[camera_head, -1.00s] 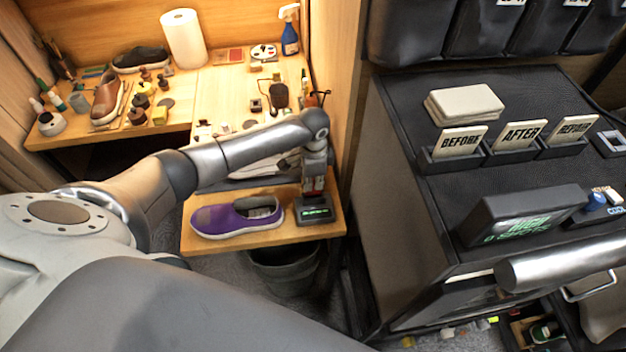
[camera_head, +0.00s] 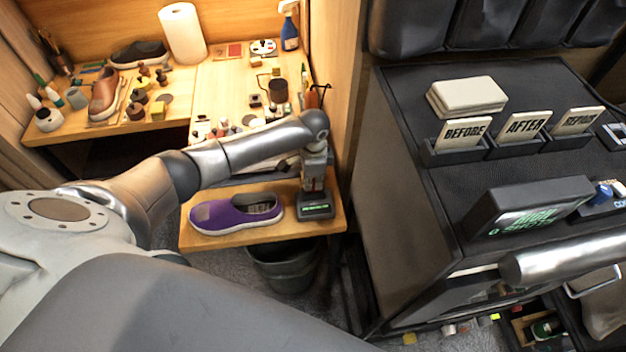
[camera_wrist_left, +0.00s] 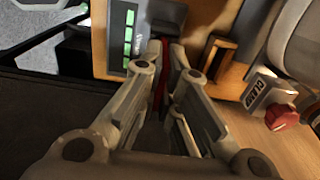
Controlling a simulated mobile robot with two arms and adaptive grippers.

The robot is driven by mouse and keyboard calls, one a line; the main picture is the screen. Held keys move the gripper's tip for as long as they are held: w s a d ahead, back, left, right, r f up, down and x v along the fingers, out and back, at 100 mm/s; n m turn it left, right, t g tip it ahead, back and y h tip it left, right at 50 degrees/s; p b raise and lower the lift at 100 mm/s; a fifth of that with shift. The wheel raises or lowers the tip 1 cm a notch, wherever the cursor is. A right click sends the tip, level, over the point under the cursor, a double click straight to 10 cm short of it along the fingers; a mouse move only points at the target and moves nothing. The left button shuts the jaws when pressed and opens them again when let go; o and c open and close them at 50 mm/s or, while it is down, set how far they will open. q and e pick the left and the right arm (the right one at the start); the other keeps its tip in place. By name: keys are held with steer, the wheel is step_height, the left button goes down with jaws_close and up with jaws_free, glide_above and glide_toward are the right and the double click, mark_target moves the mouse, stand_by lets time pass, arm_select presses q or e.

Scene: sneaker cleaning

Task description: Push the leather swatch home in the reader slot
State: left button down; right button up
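The reader (camera_head: 316,208) is a dark block with a green-lit display, standing at the right end of the low wooden shelf. In the left wrist view, its green bars (camera_wrist_left: 128,35) show at the top. My left gripper (camera_head: 314,186) points down just above the reader. In the left wrist view, its fingers (camera_wrist_left: 164,60) are close together around a thin dark red strip, which looks like the leather swatch (camera_wrist_left: 160,78). The fingers hide most of the swatch, and I cannot tell how deep it sits in the slot. My right gripper is out of view.
A purple shoe (camera_head: 237,213) lies left of the reader on the shelf. A wooden wall (camera_head: 345,110) stands close on the right. A block with a red knob (camera_wrist_left: 281,116) is on the right in the wrist view. A bin (camera_head: 284,268) stands below.

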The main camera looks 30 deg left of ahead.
arm_select(q)
steer(key=shift+f, duration=0.25)
steer(key=c, duration=1.6)
jaws_free()
steer(key=shift+o, duration=0.2)
step_height(320, 180, up, 12)
steer(key=shift+d, duration=0.1)
